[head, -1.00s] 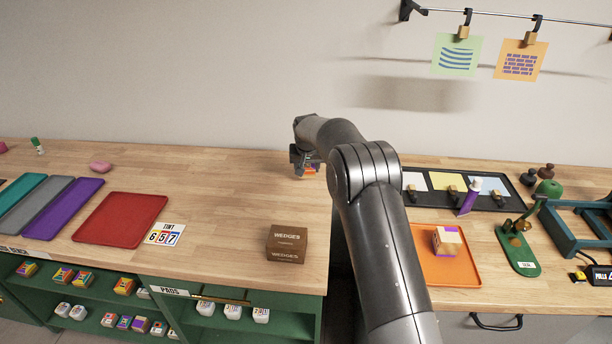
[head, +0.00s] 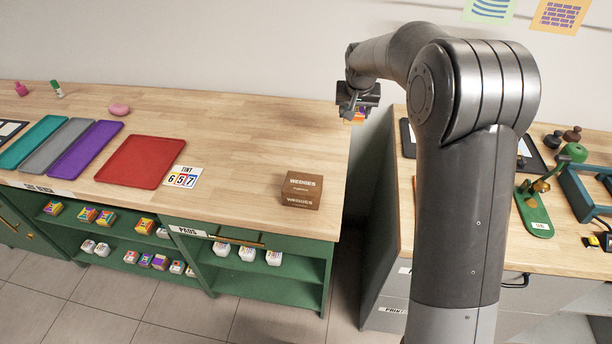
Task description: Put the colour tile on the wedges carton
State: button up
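The wedges carton (head: 302,191) is a small brown box marked WEDGES. It stands upright near the front right end of the left wooden counter, with nothing on its top. My gripper (head: 357,110) is up and behind it to the right, by the gap between the two counters. A small orange and purple piece, which looks like the colour tile (head: 357,118), shows just under the fingers and appears held between them. Most of the tile and the fingertips are hidden or too small to make out.
Bare counter surrounds the carton. My arm hides much of the right counter, where a green stand (head: 535,210) shows.

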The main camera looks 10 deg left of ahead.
jog(key=s+r+m, duration=0.1)
jog(key=s+r, duration=0.1)
jog(key=s, duration=1.8)
send_over(303, 181)
jog(key=s, duration=0.1)
jog(key=f, duration=0.6)
jog(key=shift+s+f, duration=0.2)
jog(key=shift+f, duration=2)
jog(key=o, duration=1)
jog(key=shift+f, duration=0.15)
jog(key=v, duration=1.2)
jog(key=shift+s+a, duration=0.1)
jog(key=shift+a, duration=0.1)
